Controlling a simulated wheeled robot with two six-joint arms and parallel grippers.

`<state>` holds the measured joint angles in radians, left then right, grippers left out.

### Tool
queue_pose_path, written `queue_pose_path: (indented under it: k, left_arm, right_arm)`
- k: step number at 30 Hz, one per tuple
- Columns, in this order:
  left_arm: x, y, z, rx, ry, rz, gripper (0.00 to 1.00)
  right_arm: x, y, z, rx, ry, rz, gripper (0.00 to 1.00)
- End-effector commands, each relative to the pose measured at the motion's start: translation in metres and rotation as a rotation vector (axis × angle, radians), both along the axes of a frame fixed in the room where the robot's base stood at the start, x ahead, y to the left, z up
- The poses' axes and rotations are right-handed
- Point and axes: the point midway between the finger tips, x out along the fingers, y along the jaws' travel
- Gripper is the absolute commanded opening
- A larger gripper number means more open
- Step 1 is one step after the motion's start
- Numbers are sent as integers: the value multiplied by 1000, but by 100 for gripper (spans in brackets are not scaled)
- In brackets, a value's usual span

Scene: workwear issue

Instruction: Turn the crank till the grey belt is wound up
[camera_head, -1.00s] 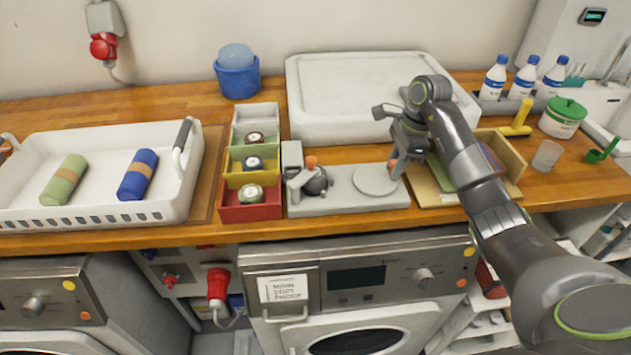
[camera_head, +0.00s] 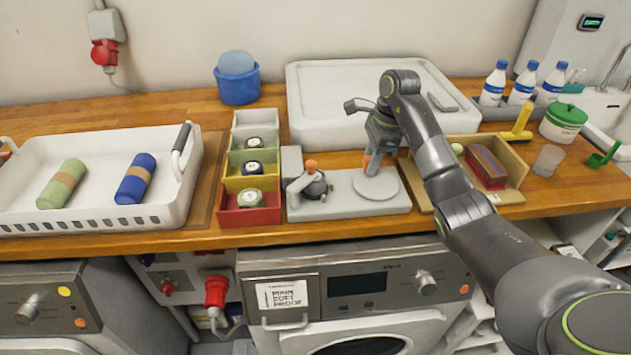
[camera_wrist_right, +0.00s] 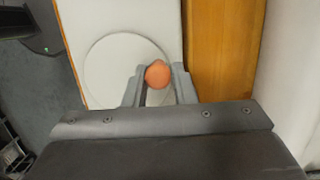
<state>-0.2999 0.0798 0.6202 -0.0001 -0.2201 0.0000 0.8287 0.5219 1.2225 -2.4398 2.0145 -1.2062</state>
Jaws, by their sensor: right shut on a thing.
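A grey winding device with a flat base plate (camera_head: 335,207) sits at the front of the counter. On its right is a round pale disc (camera_head: 377,187). My right gripper (camera_head: 368,165) is shut on an orange knob at the disc's back rim; the knob (camera_wrist_right: 157,74) shows between the fingers in the right wrist view. On the device's left, a dark grey round roll (camera_head: 315,187), possibly the belt, sits by a grey arm with another orange knob (camera_head: 311,164). How much belt is wound is too small to tell. My left gripper is not in view.
Stacked coloured bins (camera_head: 251,216) stand just left of the device. A white basket (camera_head: 96,218) with green and blue rolls is farther left.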

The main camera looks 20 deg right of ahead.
Motion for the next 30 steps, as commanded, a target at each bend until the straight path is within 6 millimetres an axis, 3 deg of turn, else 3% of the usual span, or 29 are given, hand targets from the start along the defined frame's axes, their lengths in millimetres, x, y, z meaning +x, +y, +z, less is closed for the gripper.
queue_pose_path:
  k: [9,15,18,20,25,30]
  left_arm:
    - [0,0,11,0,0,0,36]
    - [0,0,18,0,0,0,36]
    - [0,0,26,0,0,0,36]
    - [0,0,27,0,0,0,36]
    - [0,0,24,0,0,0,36]
    - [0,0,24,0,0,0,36]
  right_arm:
    - [3,28,4,6,-17,3,12]
    - [-2,35,4,7,-15,4,11]
    - [-8,41,3,6,-13,3,5]
    - [-10,42,1,6,-10,2,0]
    - [-11,41,-2,3,-6,0,0]
    - [-11,40,-2,1,-3,-2,22]
